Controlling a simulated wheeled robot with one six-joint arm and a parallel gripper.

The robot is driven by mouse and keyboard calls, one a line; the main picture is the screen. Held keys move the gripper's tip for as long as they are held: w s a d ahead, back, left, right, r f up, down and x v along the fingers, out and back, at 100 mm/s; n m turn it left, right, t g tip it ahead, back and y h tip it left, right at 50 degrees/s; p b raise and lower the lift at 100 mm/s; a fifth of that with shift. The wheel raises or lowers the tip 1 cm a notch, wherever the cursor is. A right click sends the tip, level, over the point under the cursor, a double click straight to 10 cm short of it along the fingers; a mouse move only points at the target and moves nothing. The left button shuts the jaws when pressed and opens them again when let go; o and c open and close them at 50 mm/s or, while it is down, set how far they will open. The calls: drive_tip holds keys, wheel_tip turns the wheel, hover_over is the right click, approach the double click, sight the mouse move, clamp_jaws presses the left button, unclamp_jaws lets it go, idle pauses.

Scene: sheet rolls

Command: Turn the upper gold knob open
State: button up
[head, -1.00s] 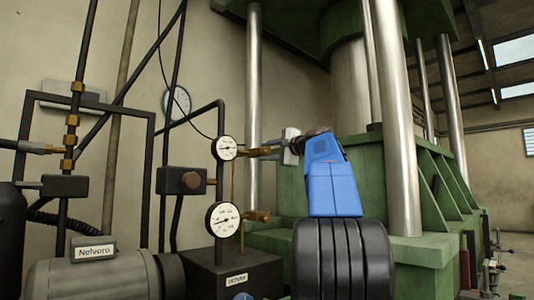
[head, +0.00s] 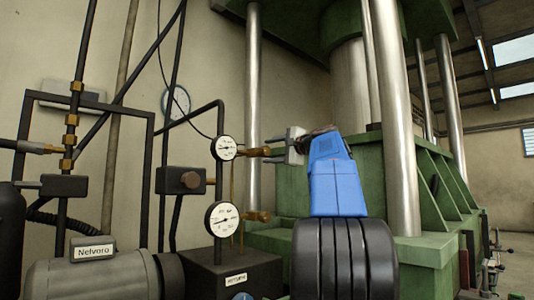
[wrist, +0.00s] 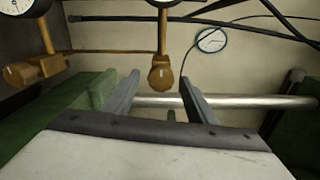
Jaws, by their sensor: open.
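The upper gold knob (head: 258,152) sticks out to the right of the upper gauge (head: 226,148). In the wrist view the upper gold knob (wrist: 161,75) appears between and beyond the fingertips, with a gap on either side. My gripper (head: 280,154) is just right of this knob in the head view, its jaws open and empty. In the wrist view my gripper (wrist: 159,86) shows both fingers apart; I see no contact with the knob. How deep the knob sits relative to the fingertips is hard to tell.
A lower gold knob (head: 258,216) sits beside the lower gauge (head: 223,219); it also shows at the left in the wrist view (wrist: 32,74). A steel column (head: 254,100) stands behind. The green press base (head: 290,195) lies behind my arm.

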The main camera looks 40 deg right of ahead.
drive_tip(key=s, duration=1.5)
drive_tip(key=shift+a, duration=0.25)
drive_tip(key=w+a+f+n+g+y, duration=0.1)
drive_tip(key=w+a+f+n+g, duration=0.25)
drive_tip(key=a+f, duration=1.05)
drive_tip(key=w+a+f+n+g+y, duration=0.2)
drive_tip(key=a+f+n+g, duration=0.15)
drive_tip(key=a+f, duration=1.05)
drive_tip(key=s+a+f+n+g, duration=0.1)
drive_tip(key=s+a+f+n, duration=0.15)
drive_tip(key=f, duration=0.45)
drive_tip(key=s+a+f+n+g, duration=0.1)
drive_tip(key=s+a+f+g, duration=0.1)
drive_tip(key=s+a+f, duration=0.3)
drive_tip(key=s+a+f+n+g, duration=0.1)
drive_tip(key=a+f+n, duration=0.1)
drive_tip(key=f, duration=0.6)
drive_tip(key=s+a+f+n+g+h, duration=0.1)
drive_tip(key=s+f+n, duration=0.2)
drive_tip(key=s+f, duration=0.3)
drive_tip(key=s+a+f+n+g+h, duration=0.1)
drive_tip(key=s+f+n, duration=0.3)
drive_tip(key=f, duration=0.6)
drive_tip(key=shift+s+a+f, duration=0.35)
drive_tip(key=shift+s+a, duration=0.3)
drive_tip(key=shift+s, duration=0.3)
